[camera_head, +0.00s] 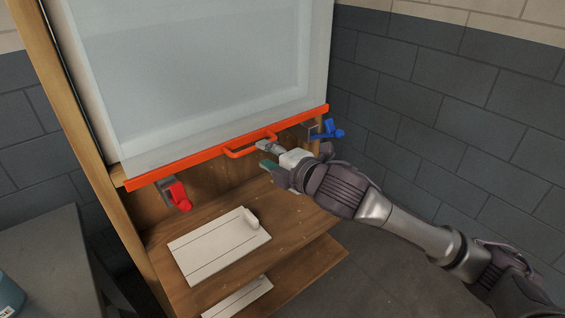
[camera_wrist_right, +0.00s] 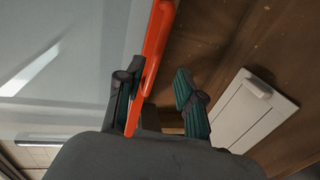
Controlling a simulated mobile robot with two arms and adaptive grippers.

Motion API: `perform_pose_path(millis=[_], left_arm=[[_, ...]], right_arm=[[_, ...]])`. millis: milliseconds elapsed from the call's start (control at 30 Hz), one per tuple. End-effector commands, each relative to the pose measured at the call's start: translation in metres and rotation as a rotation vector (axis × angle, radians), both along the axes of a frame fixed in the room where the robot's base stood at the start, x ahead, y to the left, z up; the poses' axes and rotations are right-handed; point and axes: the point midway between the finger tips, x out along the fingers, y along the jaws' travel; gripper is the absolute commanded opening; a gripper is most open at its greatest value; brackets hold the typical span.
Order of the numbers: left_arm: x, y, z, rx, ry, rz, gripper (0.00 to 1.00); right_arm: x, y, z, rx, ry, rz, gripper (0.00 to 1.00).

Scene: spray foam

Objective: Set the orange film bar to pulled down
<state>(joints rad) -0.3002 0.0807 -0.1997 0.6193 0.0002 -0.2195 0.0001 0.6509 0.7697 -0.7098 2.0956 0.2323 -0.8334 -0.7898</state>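The orange film bar (camera_head: 185,165) runs along the lower edge of a pale translucent film sheet (camera_head: 200,65), sloping up to the right in the head view. A looped orange handle (camera_head: 238,153) sticks out from its middle. My right gripper (camera_head: 264,154) is open at the right end of this handle, with its fingers apart. In the right wrist view, the orange bar (camera_wrist_right: 157,40) passes close beside the left finger of my right gripper (camera_wrist_right: 153,77), and the right finger stands clear. I cannot tell whether the finger touches the handle. My left gripper is not in view.
A red clamp (camera_head: 179,195) sits below the bar's left end and a blue clamp (camera_head: 328,130) near its right end. A white panel with a knob (camera_head: 215,248) lies on the wooden shelf (camera_head: 300,225) below. A grey table (camera_head: 40,255) stands at the left.

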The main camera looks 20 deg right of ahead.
Motion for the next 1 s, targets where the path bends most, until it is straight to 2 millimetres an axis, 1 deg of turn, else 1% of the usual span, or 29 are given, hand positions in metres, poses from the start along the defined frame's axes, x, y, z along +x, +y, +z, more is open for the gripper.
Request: perform_pose_path(millis=[33, 100, 200, 333, 500, 867, 933, 1000], left_arm=[[0.000, 0.000, 0.000, 0.000, 0.000, 0.000, 0.40], [0.000, 0.000, 0.000, -0.001, 0.000, 0.000, 0.40], [0.000, -0.001, 0.000, -0.001, -0.001, 0.000, 0.40], [0.000, -0.001, 0.000, -0.001, -0.001, 0.000, 0.40], [0.001, -0.001, 0.000, -0.001, -0.001, 0.000, 0.40], [0.001, -0.001, 0.000, -0.001, -0.001, 0.000, 0.40], [0.001, -0.001, 0.000, -0.001, -0.001, -0.001, 0.40], [0.001, -0.001, 0.000, -0.001, -0.001, -0.001, 0.40]], right_arm=[[-0.012, -0.004, 0.002, -0.003, 0.000, 0.002, 0.37], [-0.025, -0.010, 0.004, -0.003, 0.002, -0.001, 0.37], [-0.041, -0.015, 0.008, -0.002, 0.002, 0.000, 0.37], [-0.055, -0.021, 0.011, -0.002, 0.004, -0.001, 0.37], [-0.062, -0.022, 0.013, 0.000, 0.003, 0.000, 0.37], [-0.062, -0.022, 0.013, 0.000, 0.002, 0.000, 0.37], [-0.063, -0.021, 0.010, 0.009, 0.012, -0.002, 0.37], [-0.066, -0.018, 0.000, 0.045, 0.045, -0.013, 0.37]])
